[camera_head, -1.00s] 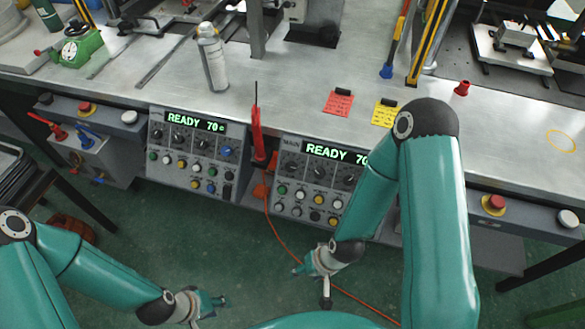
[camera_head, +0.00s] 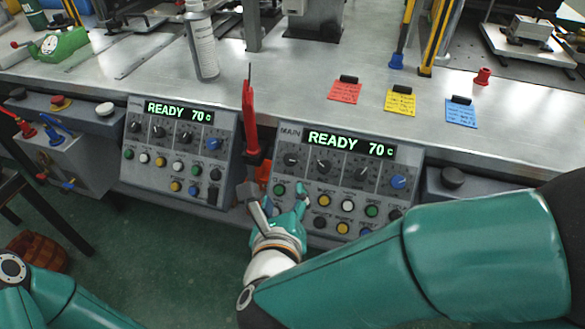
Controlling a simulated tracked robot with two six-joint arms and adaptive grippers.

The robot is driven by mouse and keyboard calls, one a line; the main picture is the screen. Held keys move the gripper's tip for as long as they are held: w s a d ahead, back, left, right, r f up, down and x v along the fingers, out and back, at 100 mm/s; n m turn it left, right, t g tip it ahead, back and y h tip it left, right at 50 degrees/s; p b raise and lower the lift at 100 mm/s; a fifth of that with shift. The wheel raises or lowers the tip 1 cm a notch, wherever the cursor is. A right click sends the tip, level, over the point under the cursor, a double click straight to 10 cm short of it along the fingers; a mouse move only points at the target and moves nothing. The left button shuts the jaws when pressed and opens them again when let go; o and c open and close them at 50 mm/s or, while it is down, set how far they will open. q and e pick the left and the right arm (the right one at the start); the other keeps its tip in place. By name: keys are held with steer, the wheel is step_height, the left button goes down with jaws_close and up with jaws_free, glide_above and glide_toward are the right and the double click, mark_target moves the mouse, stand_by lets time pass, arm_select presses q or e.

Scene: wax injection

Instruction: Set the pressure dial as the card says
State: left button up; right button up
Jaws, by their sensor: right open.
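The main control panel (camera_head: 300,146) on the bench front shows "READY 70c" above a row of dials: dark ones (camera_head: 323,167) and a blue one (camera_head: 399,182). A second panel (camera_head: 133,165) to its left has similar dials and the same reading. The dial labels are too small to read. Red (camera_head: 345,92), yellow (camera_head: 400,104) and blue (camera_head: 460,114) cards lie on the bench above the main panel; their writing is not legible. My right gripper (camera_head: 277,192) is open and empty at the main panel's lower left; contact cannot be told. My left gripper is out of view.
A red-handled tool (camera_head: 249,118) stands upright between the panels. A dark round button (camera_head: 452,177) is right of the main panel. My right forearm covers the lower right.

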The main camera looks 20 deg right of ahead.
mark_target(290, 160)
steer(key=x, duration=1.6)
steer(key=shift+w, duration=0.2)
steer(key=shift+c, duration=0.3)
jaws_close()
steer(key=shift+d, duration=0.2)
steer(key=shift+a, duration=0.1)
